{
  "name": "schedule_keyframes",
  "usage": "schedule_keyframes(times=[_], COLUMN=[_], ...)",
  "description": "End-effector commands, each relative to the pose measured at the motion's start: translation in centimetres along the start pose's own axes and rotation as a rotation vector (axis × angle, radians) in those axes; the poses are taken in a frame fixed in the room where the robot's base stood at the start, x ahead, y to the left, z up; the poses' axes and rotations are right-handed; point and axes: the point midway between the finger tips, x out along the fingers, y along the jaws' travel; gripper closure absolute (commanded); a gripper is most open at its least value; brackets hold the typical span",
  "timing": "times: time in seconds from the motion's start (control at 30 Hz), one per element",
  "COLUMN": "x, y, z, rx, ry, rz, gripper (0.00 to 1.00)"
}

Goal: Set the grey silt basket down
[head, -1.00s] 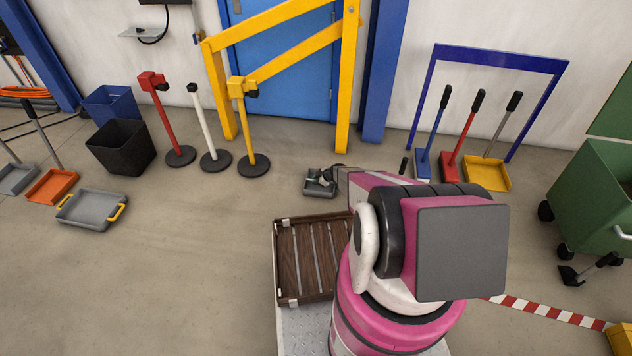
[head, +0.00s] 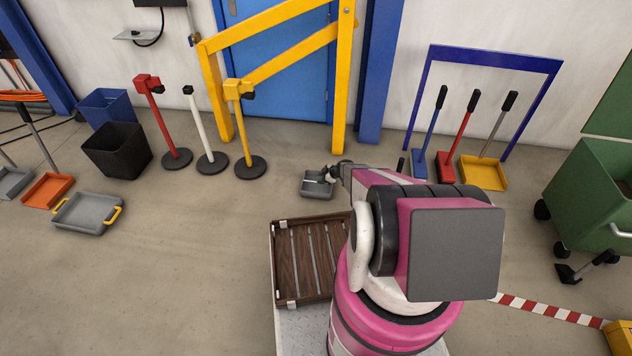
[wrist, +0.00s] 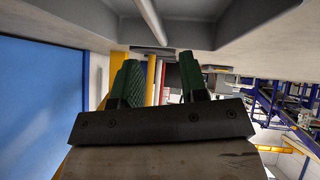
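The grey silt basket (head: 316,190) is a small open grey tray in the head view, left of my arm and in front of the yellow frame. My gripper (head: 331,172) is at its back right edge, small and partly merged with the basket. In the wrist view the basket (wrist: 240,22) fills the top, close to the fingers, with a thin pale rod running down towards them. My gripper's two green-padded fingers (wrist: 158,72) stand apart there. A dark bar lies near their tips; whether they grip it is unclear. I cannot tell whether the basket touches the floor.
A brown slatted crate (head: 273,255) sits on my base below the basket. The yellow stanchion (head: 243,130) stands to the left, the yellow frame (head: 341,100) behind. Another grey tray with yellow handles (head: 87,222) lies far left. The floor between is clear.

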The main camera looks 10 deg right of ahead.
Motion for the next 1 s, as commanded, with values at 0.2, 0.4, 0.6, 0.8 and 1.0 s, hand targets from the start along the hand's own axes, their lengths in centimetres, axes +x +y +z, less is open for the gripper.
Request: schedule_keyframes(times=[0.2, 0.4, 0.6, 0.8, 1.0], x=[-3.9, -6.5, -12.5, -20.1, -28.3], y=[-0.1, -0.8, -3.5, -7.7, -12.5], z=[-0.1, -2.4, -9.4, -16.8, -23.0], rx=[0.001, 0.046, 0.223, 0.467, 0.732], ry=[0.0, -0.015, -0.093, -0.25, -0.449], rz=[0.002, -0.024, -0.101, -0.149, -0.108], gripper=[0.6, 0.6, 0.6, 0.6, 0.6])
